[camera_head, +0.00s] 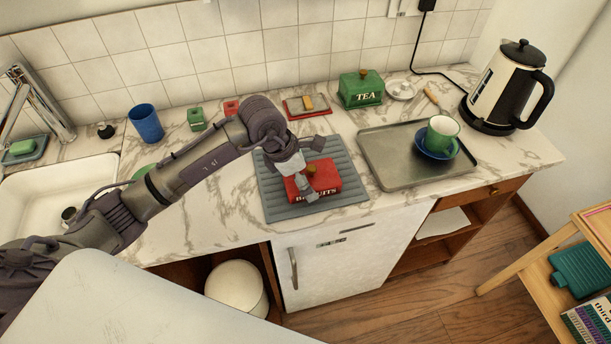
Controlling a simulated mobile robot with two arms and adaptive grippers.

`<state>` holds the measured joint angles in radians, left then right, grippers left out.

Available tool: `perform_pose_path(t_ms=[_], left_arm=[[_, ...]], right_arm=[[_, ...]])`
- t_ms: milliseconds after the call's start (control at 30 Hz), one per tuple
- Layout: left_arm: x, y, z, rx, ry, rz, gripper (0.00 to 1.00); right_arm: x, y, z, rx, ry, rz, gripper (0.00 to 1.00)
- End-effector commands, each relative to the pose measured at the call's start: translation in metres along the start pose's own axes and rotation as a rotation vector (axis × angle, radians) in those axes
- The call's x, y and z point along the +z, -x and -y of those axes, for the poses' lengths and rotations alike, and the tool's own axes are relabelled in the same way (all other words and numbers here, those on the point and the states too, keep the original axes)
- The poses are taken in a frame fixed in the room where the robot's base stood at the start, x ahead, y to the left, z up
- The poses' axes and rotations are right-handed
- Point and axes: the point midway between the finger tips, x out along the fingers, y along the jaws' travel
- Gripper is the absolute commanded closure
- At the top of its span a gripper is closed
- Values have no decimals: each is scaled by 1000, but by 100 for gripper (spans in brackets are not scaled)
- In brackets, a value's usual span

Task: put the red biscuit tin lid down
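The red biscuit tin (325,176), lettered "BISCUITS" on its front, sits on a grey ribbed mat (275,208) on the counter. A brass-coloured knob stands on its red lid (318,167). My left gripper (311,166) is over the tin from the left, with its fingers spread, one on the far side of the knob and one on the near side. The fingers hide part of the lid, and I cannot see the seam between lid and tin. My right gripper is not in view.
A metal tray (385,168) with a green cup (442,133) in a blue bowl stands right of the mat. A green TEA tin (361,90) and a kettle (508,85) stand behind. A blue cup (146,123) is at left.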

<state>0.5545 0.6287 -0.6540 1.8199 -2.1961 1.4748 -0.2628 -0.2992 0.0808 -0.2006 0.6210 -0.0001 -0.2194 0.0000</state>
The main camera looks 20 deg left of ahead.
Motion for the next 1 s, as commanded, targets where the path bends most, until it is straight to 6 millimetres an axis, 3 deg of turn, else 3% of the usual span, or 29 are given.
perform_pose_path(t_ms=[367,800,1000], left_arm=[[1,9,-1,2,0,0,0],[1,97,-1,4,-2,1,0],[1,119,0,1,0,0,0]], right_arm=[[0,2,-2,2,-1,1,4],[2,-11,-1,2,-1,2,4],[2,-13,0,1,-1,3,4]])
